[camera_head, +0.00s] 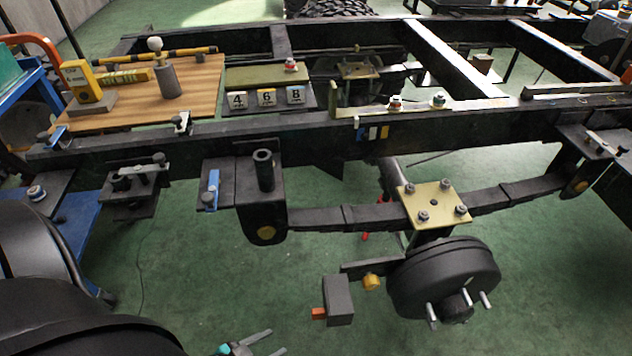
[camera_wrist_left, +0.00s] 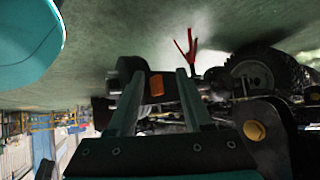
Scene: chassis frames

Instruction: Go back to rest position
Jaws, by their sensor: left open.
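My left gripper (camera_head: 276,340) shows at the bottom edge of the head view, with its two grey fingers spread apart. It is open and hangs over the green floor, below and to the left of the wheel hub (camera_head: 445,280). Nothing is between its fingers in the head view. In the left wrist view the fingers (camera_wrist_left: 158,74) are parallel and apart, and a dark block with an orange part (camera_wrist_left: 156,86) shows beyond them. My right gripper is in neither view.
A black chassis frame (camera_head: 460,128) runs across the head view. A dark box with an orange end (camera_head: 338,300) hangs ahead of the gripper. A wooden board (camera_head: 205,85) with tools lies on the frame at the left. Green floor (camera_head: 560,300) is open at the lower right.

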